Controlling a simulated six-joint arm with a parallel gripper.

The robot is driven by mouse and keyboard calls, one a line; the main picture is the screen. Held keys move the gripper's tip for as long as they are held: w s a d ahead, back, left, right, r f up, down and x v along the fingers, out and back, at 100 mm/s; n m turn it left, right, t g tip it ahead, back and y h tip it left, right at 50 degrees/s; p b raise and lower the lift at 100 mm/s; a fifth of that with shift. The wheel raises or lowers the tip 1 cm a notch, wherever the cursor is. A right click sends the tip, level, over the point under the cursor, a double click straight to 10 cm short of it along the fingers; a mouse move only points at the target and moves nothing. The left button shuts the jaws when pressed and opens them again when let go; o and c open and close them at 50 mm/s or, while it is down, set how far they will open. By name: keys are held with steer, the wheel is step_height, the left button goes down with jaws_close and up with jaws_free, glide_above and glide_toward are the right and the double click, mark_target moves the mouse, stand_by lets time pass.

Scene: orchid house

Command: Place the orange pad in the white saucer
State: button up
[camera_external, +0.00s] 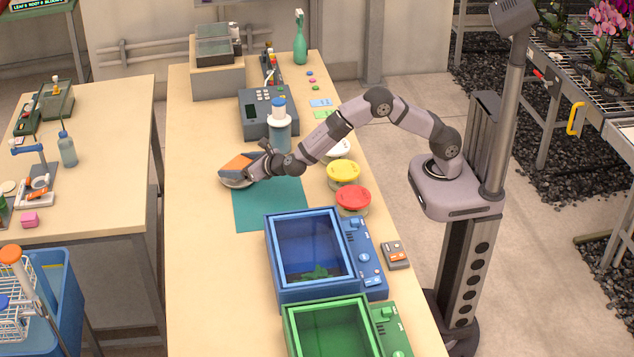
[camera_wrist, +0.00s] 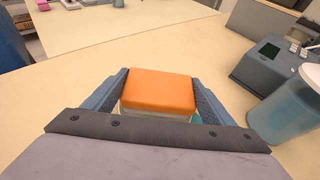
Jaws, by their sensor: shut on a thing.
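The orange pad (camera_external: 237,163) is a soft-edged block with a pale underside, held between the fingers of my gripper (camera_external: 240,172). In the wrist view the pad (camera_wrist: 159,90) sits between the two blue-grey fingers of my gripper (camera_wrist: 160,95), which are shut on its sides. The pad is near the left edge of the table, by the upper left corner of the teal mat (camera_external: 270,205). The height above the table is hard to tell.
A blue bottle with a white collar (camera_external: 279,130) stands close behind my gripper; a grey keypad device (camera_external: 255,108) is beyond it. A blue bin (camera_external: 275,288) stands in front of the mat.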

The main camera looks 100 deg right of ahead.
steer(key=shift+f+b, duration=0.5)
steer(key=shift+f, duration=0.05)
steer(key=o, duration=1.1)
steer(key=shift+c, duration=0.2)
steer(key=shift+r, duration=0.15)
steer(key=shift+r+p, duration=0.5)
steer(key=shift+p, duration=0.2)
steer(key=b+v, duration=0.1)
steer(key=v, duration=1.1)
steer(key=shift+b, duration=0.4)
